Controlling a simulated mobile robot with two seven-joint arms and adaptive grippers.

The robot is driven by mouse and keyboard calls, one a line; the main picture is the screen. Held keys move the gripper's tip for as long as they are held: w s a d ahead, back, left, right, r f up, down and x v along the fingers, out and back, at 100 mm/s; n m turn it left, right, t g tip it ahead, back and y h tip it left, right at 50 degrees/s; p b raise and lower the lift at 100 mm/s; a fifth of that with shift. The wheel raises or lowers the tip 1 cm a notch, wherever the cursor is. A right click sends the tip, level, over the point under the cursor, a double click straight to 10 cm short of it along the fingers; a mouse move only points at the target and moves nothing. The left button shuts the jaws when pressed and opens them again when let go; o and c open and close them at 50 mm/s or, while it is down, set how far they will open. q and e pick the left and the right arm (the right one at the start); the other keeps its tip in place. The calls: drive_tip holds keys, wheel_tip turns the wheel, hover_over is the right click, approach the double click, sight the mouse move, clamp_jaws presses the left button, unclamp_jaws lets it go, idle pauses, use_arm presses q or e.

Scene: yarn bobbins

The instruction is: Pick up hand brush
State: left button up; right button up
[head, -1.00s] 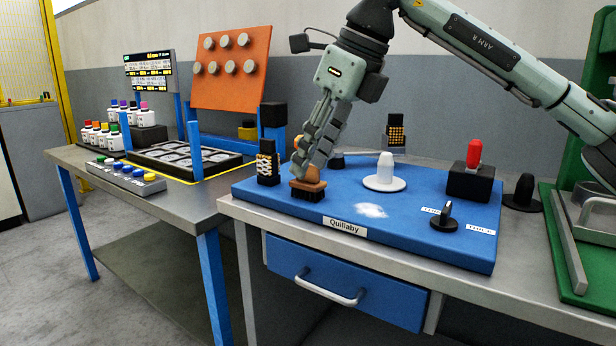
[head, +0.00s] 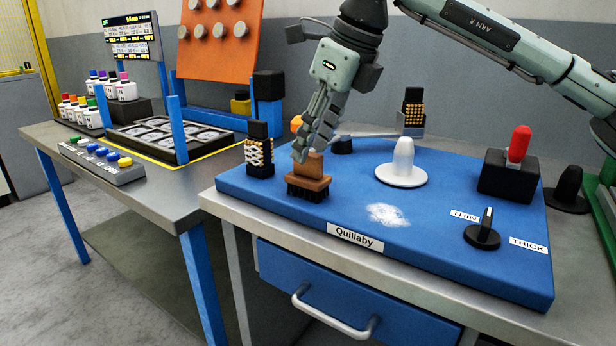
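The hand brush (head: 309,181) has a brown wooden body and dark bristles. It stands bristles down at the front left of the blue mat, by the Quillaby label. My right gripper (head: 304,154) comes down from above, with its grey fingers at the brush's wooden upper part and overlapping it in view. The fingers hide part of the wood, so I cannot tell whether they grip it or only stand beside it. The bristles appear to be at the mat's surface. My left gripper is not in view.
A tray of round items (head: 172,139) sits on the left table.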

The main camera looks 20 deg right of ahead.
sight(308, 174)
drive_tip(key=x, duration=0.2)
drive_tip(key=shift+w+f, duration=0.15)
drive_tip(key=shift+f, duration=0.2)
drive_tip(key=shift+c, duration=0.8)
clamp_jaws()
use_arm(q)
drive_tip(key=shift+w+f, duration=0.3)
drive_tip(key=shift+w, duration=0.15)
use_arm(e)
drive_tip(key=shift+r, duration=0.1)
